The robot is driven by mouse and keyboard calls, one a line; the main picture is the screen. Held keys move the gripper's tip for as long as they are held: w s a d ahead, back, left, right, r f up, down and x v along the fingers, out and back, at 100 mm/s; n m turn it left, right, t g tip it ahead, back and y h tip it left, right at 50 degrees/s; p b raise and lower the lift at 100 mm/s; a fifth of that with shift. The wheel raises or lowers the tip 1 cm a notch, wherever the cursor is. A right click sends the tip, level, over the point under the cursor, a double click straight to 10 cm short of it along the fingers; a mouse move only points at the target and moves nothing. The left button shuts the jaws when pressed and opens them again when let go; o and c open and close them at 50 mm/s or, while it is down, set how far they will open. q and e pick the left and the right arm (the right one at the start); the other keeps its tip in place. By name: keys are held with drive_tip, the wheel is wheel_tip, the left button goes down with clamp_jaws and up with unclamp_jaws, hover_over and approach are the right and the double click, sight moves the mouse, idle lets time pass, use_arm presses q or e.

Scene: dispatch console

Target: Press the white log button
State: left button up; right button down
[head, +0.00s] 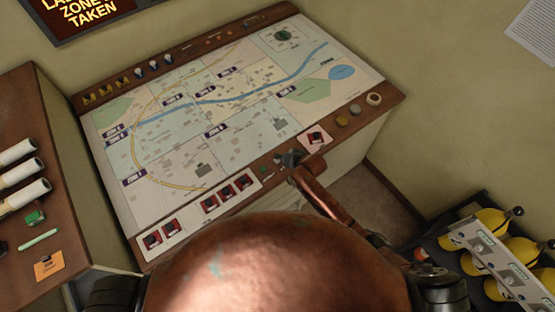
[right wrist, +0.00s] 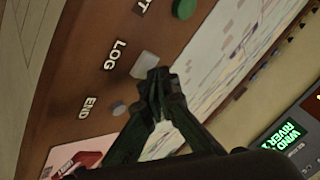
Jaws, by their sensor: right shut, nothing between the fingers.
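The white log button (right wrist: 145,65) is a pale rounded block on the console's brown wooden edge, beside the word LOG in the right wrist view. My right gripper (right wrist: 157,88) is shut and empty, with its fingertips right beside the button's lower right edge. I cannot tell whether they touch it. In the head view my right gripper (head: 289,160) is over the front edge of the map console (head: 188,215), and the button there is hidden or too small to make out. My left gripper is not in view.
A small grey button (right wrist: 118,108) by the word END and a green button (right wrist: 183,8) flank the log button. Red switches (head: 210,204) line the console's front strip. Yellow cylinders (head: 490,222) stand in a rack at right, and a side desk (head: 60,225) is at left.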

sight(280, 161)
drive_tip(key=shift+f, duration=0.45)
idle(0.6)
idle(0.4)
drive_tip(key=shift+r+p, duration=0.85)
wheel_tip(280, 161, up, 5)
drive_tip(key=p, duration=0.5)
drive_tip(key=shift+s+d, duration=0.1)
idle(0.7)
